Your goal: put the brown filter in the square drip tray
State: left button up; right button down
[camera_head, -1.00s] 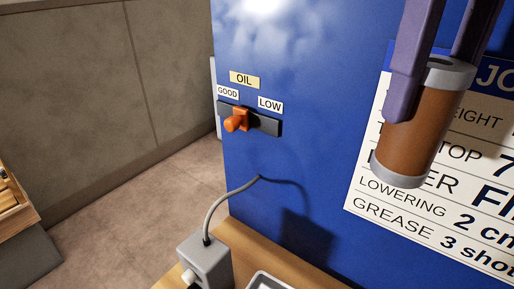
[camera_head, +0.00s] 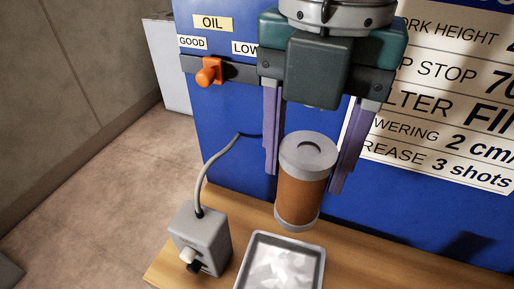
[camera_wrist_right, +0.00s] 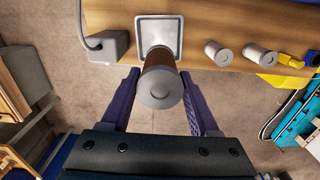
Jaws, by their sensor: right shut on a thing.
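The brown filter (camera_head: 302,197) is a brown cylinder with grey end caps. My right gripper (camera_head: 304,182) is shut on it, with one purple finger at each side, and holds it slightly tilted in the head view. The filter (camera_wrist_right: 161,82) also shows between the fingers in the right wrist view. The square drip tray (camera_head: 251,248), grey-rimmed with a pale shiny inside, lies on the wooden bench, its front cut off. In the wrist view the tray (camera_wrist_right: 179,22) is just beyond the filter, which overlaps its near edge. My left gripper is not in view.
A grey switch box (camera_head: 205,240) with a cable stands left of the tray on the wooden bench (camera_head: 345,262). A blue panel with an orange lever (camera_head: 209,71) rises behind. Two pale cylinders (camera_wrist_right: 217,52) (camera_wrist_right: 260,56) and a yellow item (camera_wrist_right: 291,60) are right of the tray.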

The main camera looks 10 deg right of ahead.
jog(key=shift+s+a+f+n, duration=0.25)
jog(key=shift+f+n, duration=0.25)
jog(key=shift+n, duration=0.4)
jog(key=shift+f+b, duration=1.85)
jog(key=shift+f, duration=8.15)
jog(key=shift+f, duration=0.15)
jog(key=shift+c, duration=0.7)
grip_release()
